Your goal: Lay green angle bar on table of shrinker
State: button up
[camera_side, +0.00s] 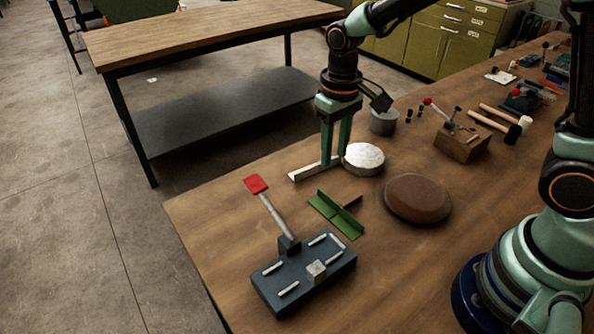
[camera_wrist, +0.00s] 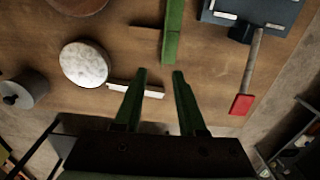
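The green angle bar (camera_side: 336,213) lies on the wooden worktable between the shrinker and my gripper, with a dark strip beside it. It also shows in the wrist view (camera_wrist: 173,32), beyond the fingertips. The shrinker (camera_side: 280,284) is a dark blue-grey block with a red-ended lever, near the table's left edge. Part of it shows at the top right of the wrist view (camera_wrist: 275,16). My gripper (camera_side: 334,157) points down beside a pale bar and a pale disc. In the wrist view my gripper (camera_wrist: 160,73) is open, with nothing between its fingers.
A brown rounded block (camera_side: 418,198) is to the right of the green bar. A grey cylinder (camera_side: 384,123), a wooden block (camera_side: 462,147) and mallets (camera_side: 494,124) stand farther back.

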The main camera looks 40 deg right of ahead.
send_over(329, 197)
jog(key=f, duration=0.6)
jog(key=shift+w+d, duration=0.15)
jog(key=shift+d, duration=0.15)
jog(key=shift+a+f, duration=0.15)
jog(key=shift+f, duration=1.25)
jog(key=shift+a+f, duration=0.15)
jog(key=shift+f, duration=1.2)
grip_shut()
